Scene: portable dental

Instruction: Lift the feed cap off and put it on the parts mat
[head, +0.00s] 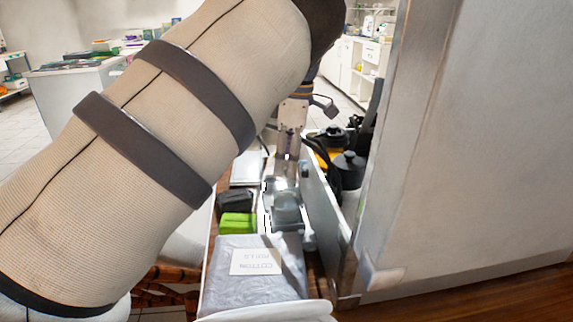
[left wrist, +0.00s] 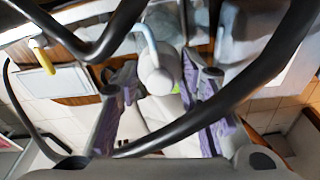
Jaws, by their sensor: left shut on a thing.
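My left gripper (head: 287,172) hangs at the end of my large beige arm, over the narrow bench in the head view. In the left wrist view its two purple-padded fingers (left wrist: 163,82) stand on either side of a pale rounded piece (left wrist: 155,78), which I take to be the feed cap. The gripper is shut on it. Dark curved hoses in front hide part of the fingers, and I cannot tell whether the cap is clear of its seat. I cannot make out the parts mat for sure. My right gripper is not in view.
A grey cotton rolls box (head: 255,290), a green box (head: 238,224) and a black item (head: 236,201) stand along the bench. An upright panel (head: 328,225) and a black-capped bottle (head: 349,167) are close on the right. Dark hoses (left wrist: 245,105) cross near the gripper.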

